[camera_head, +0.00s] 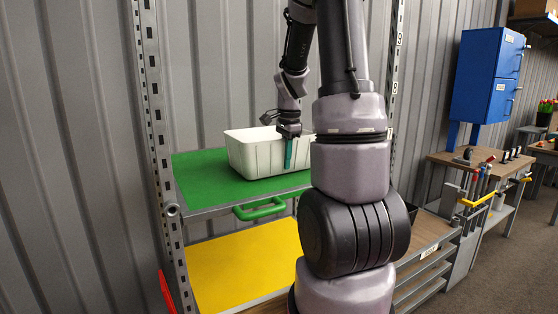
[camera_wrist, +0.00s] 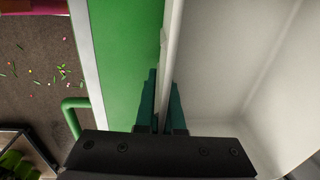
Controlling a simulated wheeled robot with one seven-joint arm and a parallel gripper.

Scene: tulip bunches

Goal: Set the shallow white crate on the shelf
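The shallow white crate (camera_head: 256,155) sits on the green top shelf (camera_head: 205,180) of a metal rack in the head view. Its right part is hidden behind my arm. My gripper (camera_head: 289,152) is at the crate's front wall, pointing down. In the wrist view the teal fingers of my gripper (camera_wrist: 162,105) stand on either side of the wall of the crate (camera_wrist: 172,50), one outside and one inside. The fingers look closed on the rim. The inside of the crate that shows is empty.
A yellow shelf (camera_head: 245,262) lies below the green one. A green handle (camera_head: 260,209) sticks out at the green shelf's front edge. Rack uprights (camera_head: 155,120) stand at the sides. A workbench with tools (camera_head: 480,180) and a blue cabinet (camera_head: 488,75) are at the right.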

